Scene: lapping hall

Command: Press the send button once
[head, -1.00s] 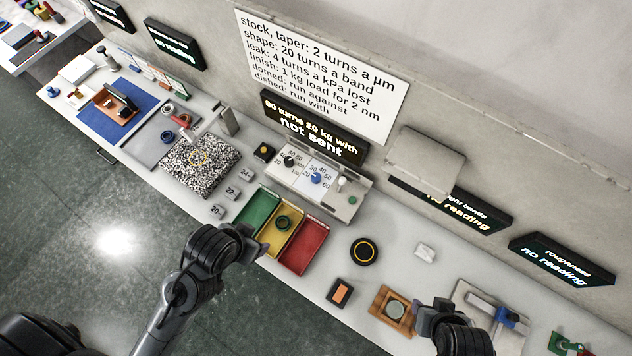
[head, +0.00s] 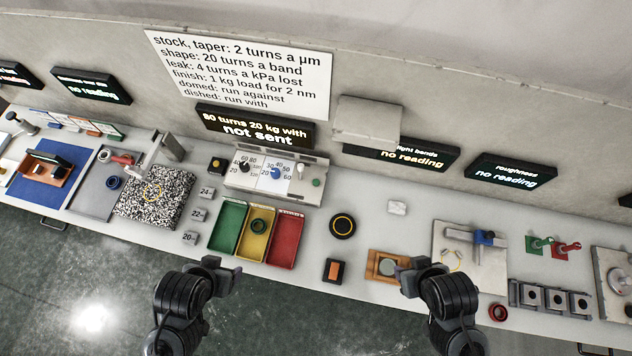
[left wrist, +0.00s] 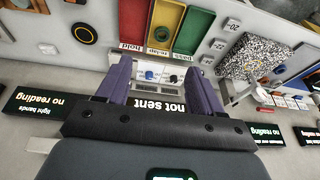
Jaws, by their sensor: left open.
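The control panel (head: 240,182) stands against the wall at the back of the bench, with a black knob, a blue knob (head: 275,172), a white-topped toggle (head: 299,168) and a small green button (head: 317,183) at its right end. I cannot read a label on the button. The display (head: 255,127) above reads "80 turns 20 kg with not sent". My left gripper (head: 222,272) is open, before the bench's front edge, well short of the panel. In the left wrist view the panel (left wrist: 155,73) shows upside down between the open fingers. My right gripper (head: 408,277) is near the wooden fixture; its jaw state is unclear.
A green, yellow and red tray set (head: 285,240) lies between my left gripper and the panel. A black round puck (head: 342,226) is right of it. A speckled plate (head: 153,192) and several weights (head: 198,215) are at left. A wooden fixture (head: 375,258) sits near the front edge.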

